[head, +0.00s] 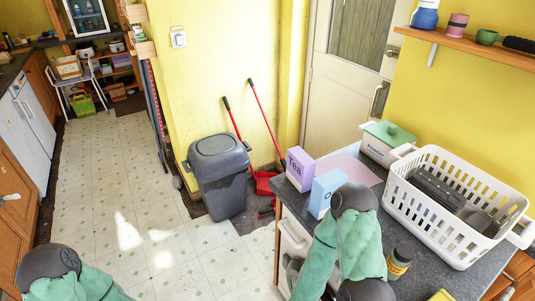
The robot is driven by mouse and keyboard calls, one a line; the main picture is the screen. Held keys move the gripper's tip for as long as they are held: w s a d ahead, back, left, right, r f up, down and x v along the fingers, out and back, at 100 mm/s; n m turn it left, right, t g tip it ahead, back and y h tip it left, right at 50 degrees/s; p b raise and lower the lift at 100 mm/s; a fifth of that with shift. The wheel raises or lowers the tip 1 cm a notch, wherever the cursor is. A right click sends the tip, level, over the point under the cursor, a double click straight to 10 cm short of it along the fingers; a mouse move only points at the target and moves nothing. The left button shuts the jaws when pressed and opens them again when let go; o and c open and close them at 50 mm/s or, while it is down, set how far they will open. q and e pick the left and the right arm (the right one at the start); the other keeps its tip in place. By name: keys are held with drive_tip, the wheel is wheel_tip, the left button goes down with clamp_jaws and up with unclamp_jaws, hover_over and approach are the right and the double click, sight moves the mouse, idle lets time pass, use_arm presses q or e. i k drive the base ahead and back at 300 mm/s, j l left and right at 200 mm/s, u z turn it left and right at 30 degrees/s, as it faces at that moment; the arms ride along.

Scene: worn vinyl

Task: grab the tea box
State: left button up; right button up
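The tea box (300,169) is a lilac carton with "Tea" on its front. It stands upright on the grey counter near its left edge. A light blue box (326,192) stands close in front of it and to its right, covering part of it. My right arm is folded in front of the counter, its elbow near the blue box. My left arm shows only at the bottom left corner. Neither gripper's fingers can be seen, and nothing touches the tea box.
On the counter (412,268) are a white basket (455,222) of dark items, a cream container with a green lid (390,134), a pink sheet (352,168) and a brown jar (399,262). A grey bin (217,178) stands left of the counter. Floor further left is clear.

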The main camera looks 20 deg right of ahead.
sight(300, 168)
drive_tip(key=i+j+z, duration=0.95)
drive_tip(key=j, duration=0.25)
drive_tip(key=k, duration=0.1)
